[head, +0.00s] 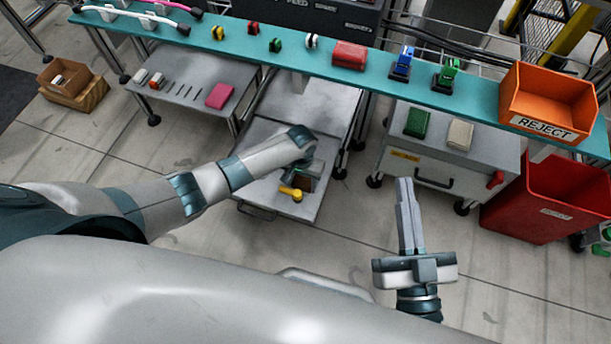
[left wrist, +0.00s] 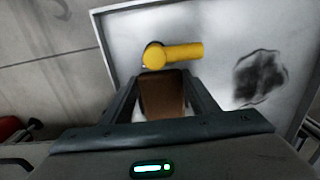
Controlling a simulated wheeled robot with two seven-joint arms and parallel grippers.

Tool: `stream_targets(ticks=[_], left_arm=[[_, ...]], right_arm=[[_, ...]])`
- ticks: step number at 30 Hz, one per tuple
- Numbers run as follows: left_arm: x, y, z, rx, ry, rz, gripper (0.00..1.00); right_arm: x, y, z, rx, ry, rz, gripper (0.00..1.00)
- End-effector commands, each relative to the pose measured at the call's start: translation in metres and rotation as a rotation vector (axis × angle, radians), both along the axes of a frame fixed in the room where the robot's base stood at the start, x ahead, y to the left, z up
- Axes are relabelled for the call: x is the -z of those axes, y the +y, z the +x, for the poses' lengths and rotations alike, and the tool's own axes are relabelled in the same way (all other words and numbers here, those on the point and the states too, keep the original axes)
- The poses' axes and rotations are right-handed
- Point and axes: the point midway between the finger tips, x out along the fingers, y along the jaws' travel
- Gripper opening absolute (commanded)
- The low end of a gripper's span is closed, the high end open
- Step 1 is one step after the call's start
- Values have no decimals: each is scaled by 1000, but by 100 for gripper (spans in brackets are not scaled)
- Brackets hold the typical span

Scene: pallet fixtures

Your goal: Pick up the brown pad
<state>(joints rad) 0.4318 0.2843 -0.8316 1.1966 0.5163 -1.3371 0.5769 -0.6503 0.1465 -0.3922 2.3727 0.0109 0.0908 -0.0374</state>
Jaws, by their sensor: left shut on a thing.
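The brown pad (left wrist: 163,97) is between the two fingers of my left gripper (left wrist: 163,80) in the left wrist view, and the gripper is shut on it. In the head view the pad (head: 305,185) shows only partly below my left gripper (head: 302,176), over the grey tray surface (head: 266,185). I cannot tell whether the pad still touches the surface. My right gripper (head: 404,184) is shut and empty, over the floor in front of the tray.
A yellow handle-like piece (head: 291,193) lies just beyond the pad in the wrist view (left wrist: 172,55). A teal shelf (head: 320,56) crosses above the low trays. A grey cabinet (head: 400,160), a red bin (head: 540,205) and an orange reject bin (head: 545,100) stand to the right.

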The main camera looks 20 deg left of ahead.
Motion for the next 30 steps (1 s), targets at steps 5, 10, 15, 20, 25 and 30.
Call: stream_targets(ticks=[5,10,15,20,25,30], left_arm=[[-1,0,0,0,0,0,32],[-5,0,0,0,0,0,32],[-15,0,0,0,-1,-1,32],[-30,0,0,1,-1,-1,32],[-49,-11,-3,4,0,-4,32],[-67,-40,-12,3,1,-4,32]], right_arm=[[0,0,0,0,1,0,0],[2,0,1,-1,20,-6,0],[19,-3,7,0,107,-38,0],[39,-6,10,-2,217,-74,0],[67,-12,10,-5,371,-121,0],[97,-20,3,-8,539,-172,0]])
